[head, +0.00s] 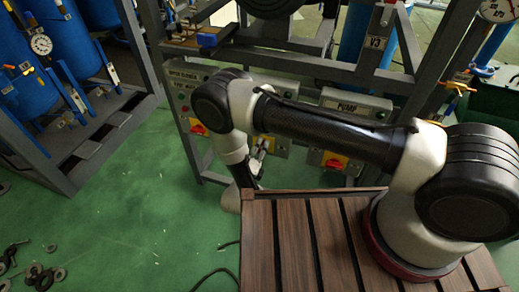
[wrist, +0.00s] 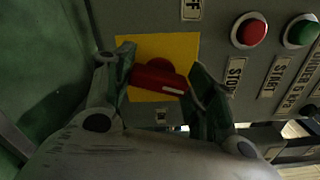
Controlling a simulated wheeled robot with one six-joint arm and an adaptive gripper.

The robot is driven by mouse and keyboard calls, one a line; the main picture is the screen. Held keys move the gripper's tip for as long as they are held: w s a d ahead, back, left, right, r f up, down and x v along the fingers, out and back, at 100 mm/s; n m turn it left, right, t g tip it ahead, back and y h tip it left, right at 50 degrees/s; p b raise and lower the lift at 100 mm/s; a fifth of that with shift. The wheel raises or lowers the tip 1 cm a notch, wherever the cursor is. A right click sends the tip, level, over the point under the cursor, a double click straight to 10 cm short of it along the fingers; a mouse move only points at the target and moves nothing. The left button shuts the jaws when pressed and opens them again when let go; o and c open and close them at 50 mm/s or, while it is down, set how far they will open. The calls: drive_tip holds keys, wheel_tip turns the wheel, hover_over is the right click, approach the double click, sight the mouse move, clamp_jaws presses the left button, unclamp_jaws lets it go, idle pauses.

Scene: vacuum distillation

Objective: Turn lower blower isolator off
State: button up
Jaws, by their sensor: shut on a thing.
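The isolator's red handle (wrist: 158,78) sits on a yellow plate (wrist: 178,46) on a grey control box. In the wrist view it lies nearly level, with a white mark towards its right end. My gripper (wrist: 163,72) is shut on the handle, one finger at each side. A partly cut-off label ending in F (wrist: 191,9) is above the plate, and a small label (wrist: 160,116) is below it. In the head view my arm hides most of this box; a bit of yellow plate (head: 281,148) shows past my wrist.
A red stop button (wrist: 250,31) and a green start button (wrist: 301,31) are right of the handle. The upper blower box (head: 186,85) and the pump box (head: 355,104) flank this box. Loose metal parts (head: 38,275) lie on the green floor, lower left.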

drive_tip(key=shift+f+n, duration=0.1)
drive_tip(key=shift+n, duration=1.8)
drive_tip(key=o, duration=1)
drive_tip(key=shift+o, duration=0.5)
wheel_tip(320, 180, up, 10)
drive_tip(key=shift+s, duration=0.2)
drive_tip(key=shift+w+a, duration=0.1)
drive_tip(key=shift+w, duration=0.05)
drive_tip(key=shift+c, duration=0.4)
